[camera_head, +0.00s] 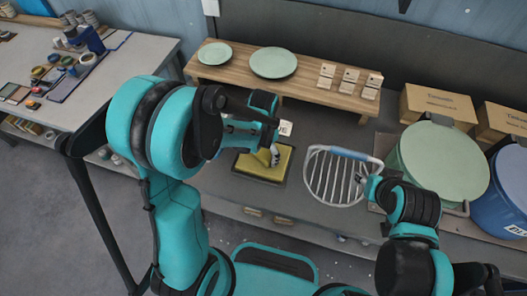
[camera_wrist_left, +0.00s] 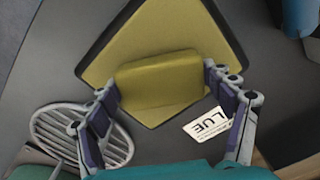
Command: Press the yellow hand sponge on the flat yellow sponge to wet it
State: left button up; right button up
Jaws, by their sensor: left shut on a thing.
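The flat yellow sponge (camera_head: 250,167) lies in a shallow dark tray on the grey worktop; it also fills the upper middle of the left wrist view (camera_wrist_left: 170,28). My left gripper (camera_head: 271,156) is above it. In the left wrist view my left gripper (camera_wrist_left: 162,90) is shut on the yellow hand sponge (camera_wrist_left: 160,80), one finger on each side. The hand sponge overlaps the flat sponge in that view; I cannot tell whether they touch. In the head view the hand sponge is mostly hidden. My right gripper (camera_head: 364,181) is at the right rim of a wire rack; its jaws are unclear.
The wire rack (camera_head: 332,180) with a blue bar stands right of the tray. A white lettered card (camera_wrist_left: 207,124) lies beside the tray. Green plates (camera_head: 273,62) and small wooden blocks sit on the wooden shelf behind. A large green round container (camera_head: 440,160) stands at right.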

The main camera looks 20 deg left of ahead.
pick_arm(q)
notch_tip(320, 180, up, 7)
jog(key=p, duration=0.5)
dwell(0.5)
